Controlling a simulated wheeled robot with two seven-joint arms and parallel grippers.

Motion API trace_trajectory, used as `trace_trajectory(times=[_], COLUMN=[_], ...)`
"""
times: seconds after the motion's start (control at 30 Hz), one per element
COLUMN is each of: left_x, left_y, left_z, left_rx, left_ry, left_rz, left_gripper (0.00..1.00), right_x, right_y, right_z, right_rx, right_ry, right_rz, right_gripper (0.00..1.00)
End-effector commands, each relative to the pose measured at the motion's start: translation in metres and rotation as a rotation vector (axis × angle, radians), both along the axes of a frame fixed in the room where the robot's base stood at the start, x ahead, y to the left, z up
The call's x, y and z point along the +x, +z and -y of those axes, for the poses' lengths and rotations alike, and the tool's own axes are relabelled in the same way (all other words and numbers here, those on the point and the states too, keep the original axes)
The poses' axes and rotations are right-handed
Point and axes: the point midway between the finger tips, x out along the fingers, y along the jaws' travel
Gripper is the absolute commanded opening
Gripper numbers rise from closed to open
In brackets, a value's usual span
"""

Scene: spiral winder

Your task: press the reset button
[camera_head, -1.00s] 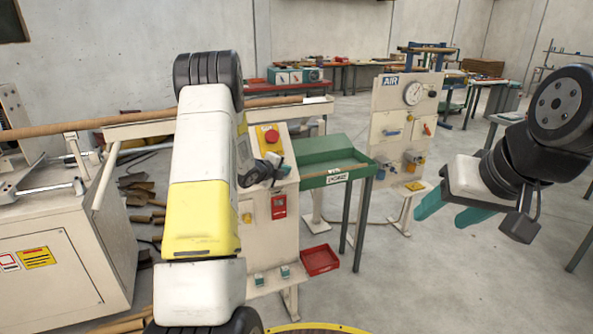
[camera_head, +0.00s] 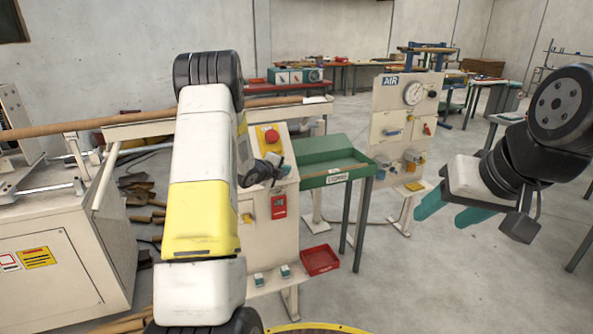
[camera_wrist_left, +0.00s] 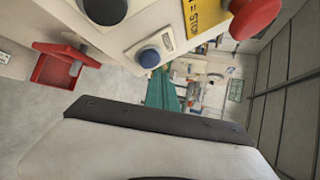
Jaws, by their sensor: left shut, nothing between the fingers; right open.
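The console (camera_head: 266,205) stands in the middle of the head view, with a red mushroom button (camera_head: 272,136) on a yellow plate near its top. In the left wrist view I see that red button (camera_wrist_left: 255,15), a blue button (camera_wrist_left: 148,57) with a small unreadable label, and a dark button (camera_wrist_left: 105,8). I cannot read which is the reset button. My left gripper (camera_head: 280,172) is shut and empty in front of the sloped panel, partly hidden by my arm. Contact with a button cannot be told. My right gripper (camera_head: 448,212) is open, away at the right.
An air panel (camera_head: 402,118) with a gauge is behind. A white machine cabinet (camera_head: 60,265) is at left. Floor at right is open.

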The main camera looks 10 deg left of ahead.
Motion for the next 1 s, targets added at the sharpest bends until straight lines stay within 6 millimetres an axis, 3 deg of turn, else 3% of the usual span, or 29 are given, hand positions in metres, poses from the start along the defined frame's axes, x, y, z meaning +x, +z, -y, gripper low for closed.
trace_trajectory(times=[1.0], left_x=[0.0057], left_y=[-0.0058], left_z=[-0.0040], left_rx=[0.000], left_ry=[0.000], left_rz=[0.000], left_gripper=[0.00], right_x=[0.0000], right_y=[0.0000], right_z=[0.0000], right_rx=[0.000], right_ry=[0.000], right_rz=[0.000], right_gripper=[0.56])
